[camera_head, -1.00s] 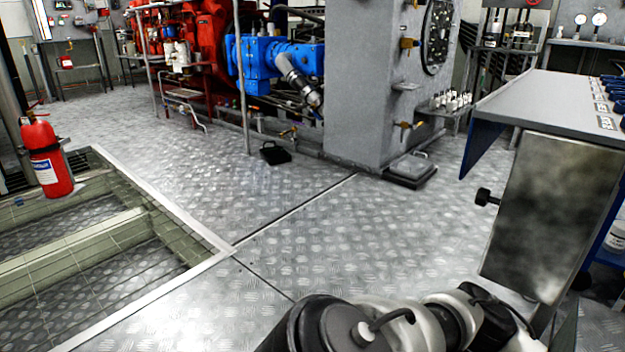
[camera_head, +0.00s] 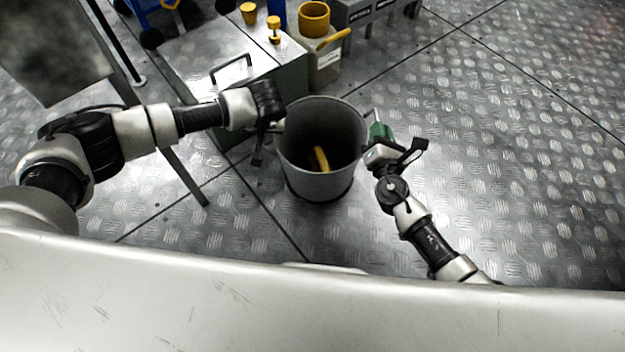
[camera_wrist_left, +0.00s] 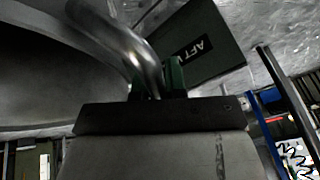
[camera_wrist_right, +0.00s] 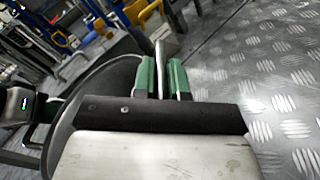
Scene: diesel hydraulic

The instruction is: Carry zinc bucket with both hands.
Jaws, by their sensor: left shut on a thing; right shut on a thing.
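The zinc bucket (camera_head: 318,190) is grey and upright between my two arms in the head view. A yellow object (camera_head: 320,158) lies inside it. My left gripper (camera_head: 277,126) is at the bucket's left side. In the left wrist view its green fingers (camera_wrist_left: 158,78) are shut on a bent metal handle (camera_wrist_left: 125,40). My right gripper (camera_head: 376,138) is at the right side. In the right wrist view its green fingers (camera_wrist_right: 161,78) are shut on a thin metal handle (camera_wrist_right: 160,60), beside the bucket wall (camera_wrist_right: 85,95). I cannot tell whether the bucket touches the floor.
A grey-green box with a handle (camera_head: 232,68) stands just behind the bucket's left. Another box (camera_head: 322,65) with a yellow cup (camera_head: 314,18) stands behind it. A grey panel (camera_head: 55,50) on legs is at the left. Tread-plate floor (camera_head: 510,150) is clear at the right.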

